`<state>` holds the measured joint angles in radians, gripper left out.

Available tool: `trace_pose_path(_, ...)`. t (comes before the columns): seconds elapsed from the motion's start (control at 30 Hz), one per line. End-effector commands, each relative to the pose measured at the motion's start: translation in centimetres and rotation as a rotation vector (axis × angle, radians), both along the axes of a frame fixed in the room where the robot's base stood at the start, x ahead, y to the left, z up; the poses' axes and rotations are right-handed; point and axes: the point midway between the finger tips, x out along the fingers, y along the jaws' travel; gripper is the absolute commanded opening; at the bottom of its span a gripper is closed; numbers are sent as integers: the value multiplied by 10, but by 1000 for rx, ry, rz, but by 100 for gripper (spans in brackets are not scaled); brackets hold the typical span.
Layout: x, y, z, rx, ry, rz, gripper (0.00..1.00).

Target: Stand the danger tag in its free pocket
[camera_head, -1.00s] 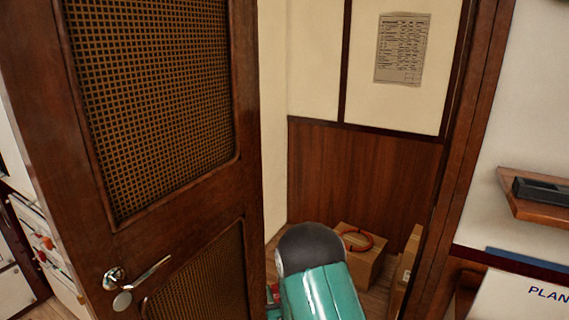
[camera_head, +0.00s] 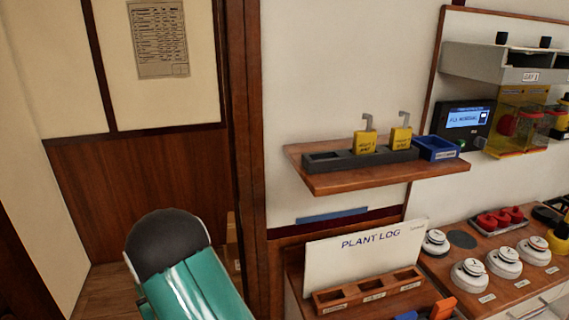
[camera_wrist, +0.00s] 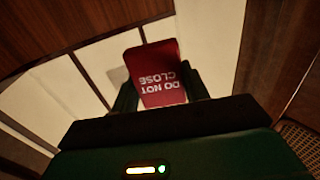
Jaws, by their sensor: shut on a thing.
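The danger tag (camera_wrist: 158,72) is a red plate with white "DO NOT CLOSE" lettering, upside down in the wrist view. My gripper (camera_wrist: 158,92) is shut on it, with a dark finger at each side. The head view shows only my teal arm link at lower left; my gripper and the tag are out of that view. A wooden rack with several pockets (camera_head: 368,290) stands on the desk below the white "PLANT LOG" board (camera_head: 365,250). Its pockets look empty, and small labels on its front are unreadable. I cannot tell which pocket is the tag's.
A wall shelf (camera_head: 400,171) holds a dark rack with two yellow padlocks (camera_head: 365,141) and a blue bin (camera_head: 436,148). White round devices (camera_head: 471,273) and red pieces (camera_head: 500,216) crowd the right counter. A door post (camera_head: 248,150) stands left of the desk.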

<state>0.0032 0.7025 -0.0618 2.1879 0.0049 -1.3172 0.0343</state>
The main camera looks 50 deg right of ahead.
Motion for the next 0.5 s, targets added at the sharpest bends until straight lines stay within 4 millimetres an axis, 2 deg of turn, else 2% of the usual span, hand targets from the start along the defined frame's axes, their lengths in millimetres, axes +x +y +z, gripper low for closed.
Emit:
trace_pose_path(0.03,4,-7,18,-1,-8,-11,23)
trace_pose_path(0.23,10,-29,74,-6,-7,-47,23)
trace_pose_path(0.5,8,-65,151,-11,-5,-102,23)
